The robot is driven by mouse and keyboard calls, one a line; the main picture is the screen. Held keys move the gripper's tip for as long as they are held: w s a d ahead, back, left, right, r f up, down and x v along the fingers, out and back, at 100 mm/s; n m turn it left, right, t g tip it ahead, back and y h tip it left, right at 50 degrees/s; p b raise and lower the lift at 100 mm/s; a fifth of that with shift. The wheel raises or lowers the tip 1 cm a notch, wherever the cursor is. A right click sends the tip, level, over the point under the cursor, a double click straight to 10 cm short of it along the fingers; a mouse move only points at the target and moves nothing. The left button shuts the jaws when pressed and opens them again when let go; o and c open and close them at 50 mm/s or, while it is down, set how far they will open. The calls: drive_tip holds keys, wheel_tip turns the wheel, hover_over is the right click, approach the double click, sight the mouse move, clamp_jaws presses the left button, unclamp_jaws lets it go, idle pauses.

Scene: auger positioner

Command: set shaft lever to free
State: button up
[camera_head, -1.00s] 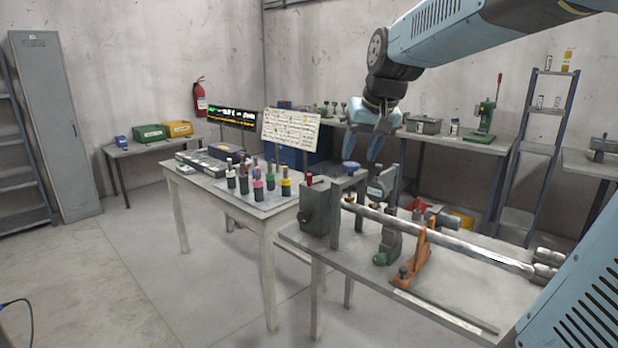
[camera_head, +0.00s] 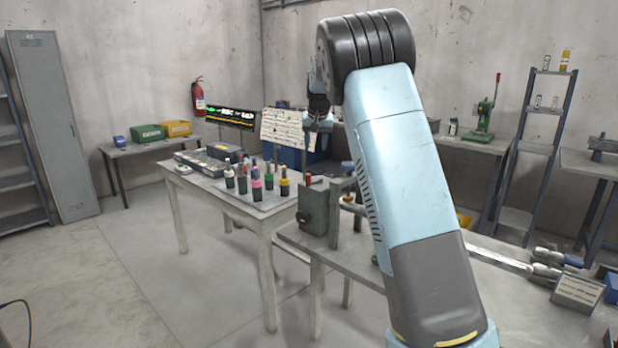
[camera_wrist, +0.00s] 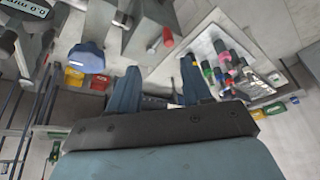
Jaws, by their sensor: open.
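The auger positioner's grey housing (camera_head: 314,212) stands on the front workbench, left of my arm. A short red handle (camera_head: 308,177) sits at its top; it also shows in the wrist view (camera_wrist: 167,37). A blue knob (camera_wrist: 87,57) is left of it there. I cannot tell which part is the shaft lever or how it is set. My gripper (camera_wrist: 158,80) is open and empty, its two fingers apart below the red handle in the wrist view. In the head view my gripper (camera_head: 318,122) is up behind the housing, partly hidden. My arm hides much of the shaft (camera_head: 497,258).
A left table (camera_head: 262,222) carries several coloured-capped tools (camera_head: 256,180). A display (camera_head: 231,117) and a paper board (camera_head: 288,129) stand behind it. A small grey box (camera_head: 577,292) lies at the right bench end.

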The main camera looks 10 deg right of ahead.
approach(308, 174)
drive_tip(key=x, duration=1.1)
drive_tip(key=shift+w, duration=0.1)
clamp_jaws()
idle(0.4)
